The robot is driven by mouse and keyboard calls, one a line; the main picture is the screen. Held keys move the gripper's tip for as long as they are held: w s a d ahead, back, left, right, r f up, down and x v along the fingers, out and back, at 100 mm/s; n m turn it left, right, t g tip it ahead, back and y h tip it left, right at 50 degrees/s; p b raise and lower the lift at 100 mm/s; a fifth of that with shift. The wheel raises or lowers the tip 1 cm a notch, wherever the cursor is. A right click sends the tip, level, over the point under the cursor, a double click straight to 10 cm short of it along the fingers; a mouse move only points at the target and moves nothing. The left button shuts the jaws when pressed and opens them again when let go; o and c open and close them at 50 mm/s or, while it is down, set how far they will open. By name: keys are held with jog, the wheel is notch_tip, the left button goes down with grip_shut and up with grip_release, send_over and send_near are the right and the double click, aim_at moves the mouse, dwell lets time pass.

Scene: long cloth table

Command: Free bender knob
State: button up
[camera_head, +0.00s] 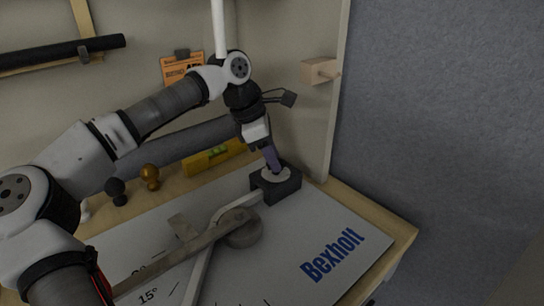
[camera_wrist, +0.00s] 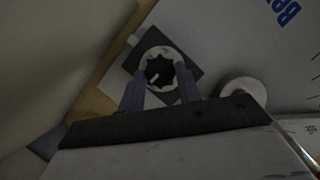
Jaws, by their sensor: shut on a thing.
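The bender knob is a pale, scalloped round piece with a dark centre (camera_wrist: 177,55), set on a dark square block (camera_wrist: 143,52) on the bender board. In the head view the pale top of the knob (camera_head: 284,177) shows on the block (camera_head: 286,191) near the board's far right corner. My gripper (camera_head: 273,165) points down at it from above. In the wrist view my gripper's purple fingers (camera_wrist: 160,82) are on opposite sides of the knob and shut on it. The fingers hide part of its near rim.
A bent tube and long bender arm (camera_head: 182,254) lie across the white Bexholt board (camera_head: 285,262), with a round roller (camera_head: 241,236) close to the block. A yellow level (camera_head: 213,158) lies behind. A wooden peg block (camera_head: 318,71) juts from the side panel at right.

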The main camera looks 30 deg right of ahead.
jog(key=o, duration=1)
jog(key=v, duration=1.2)
